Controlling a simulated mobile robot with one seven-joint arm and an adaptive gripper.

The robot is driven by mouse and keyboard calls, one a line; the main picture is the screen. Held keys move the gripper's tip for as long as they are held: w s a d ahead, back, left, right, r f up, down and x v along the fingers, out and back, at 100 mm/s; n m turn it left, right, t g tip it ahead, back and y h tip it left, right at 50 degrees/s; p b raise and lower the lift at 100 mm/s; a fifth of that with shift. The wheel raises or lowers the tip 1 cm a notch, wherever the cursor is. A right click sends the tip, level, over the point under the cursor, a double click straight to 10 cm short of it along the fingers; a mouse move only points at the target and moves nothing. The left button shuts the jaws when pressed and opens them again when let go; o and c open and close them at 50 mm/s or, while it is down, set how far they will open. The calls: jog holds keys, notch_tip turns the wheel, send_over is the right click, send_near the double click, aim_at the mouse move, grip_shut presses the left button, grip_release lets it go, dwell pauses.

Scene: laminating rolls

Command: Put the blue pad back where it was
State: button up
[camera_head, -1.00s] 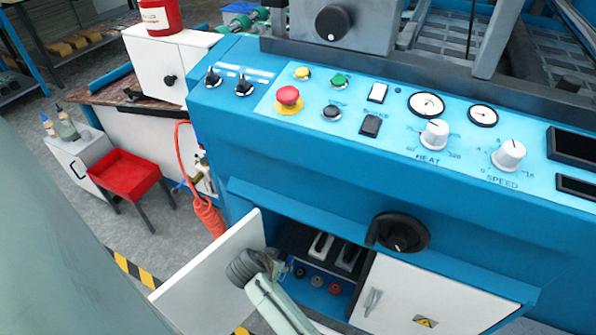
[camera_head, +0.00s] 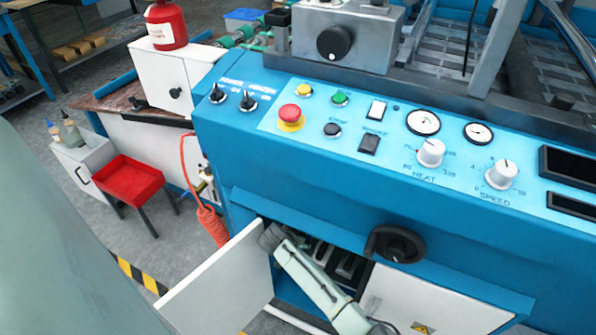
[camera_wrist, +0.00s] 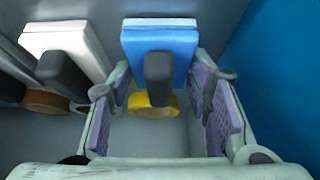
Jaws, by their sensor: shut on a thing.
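The blue pad (camera_wrist: 181,46), with a white back edge and a dark upright handle, is in the middle of the wrist view. In the head view my arm reaches into the open cabinet, and the gripper and blue pad are hidden.
The open white cabinet door (camera_head: 222,284) stands left of my arm; a closed door (camera_head: 437,308) is on the right. A black handwheel (camera_head: 395,244) juts out above. In the wrist view a blue wall (camera_wrist: 276,75) rises close to the right.

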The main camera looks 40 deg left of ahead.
jog(key=shift+f, duration=0.2)
jog(key=o, duration=1.1)
jog(key=shift+r, duration=0.25)
jog(key=v, duration=0.7)
jog(key=shift+r+b, duration=0.15)
jog(key=shift+b, duration=0.15)
jog(key=shift+s, duration=0.15)
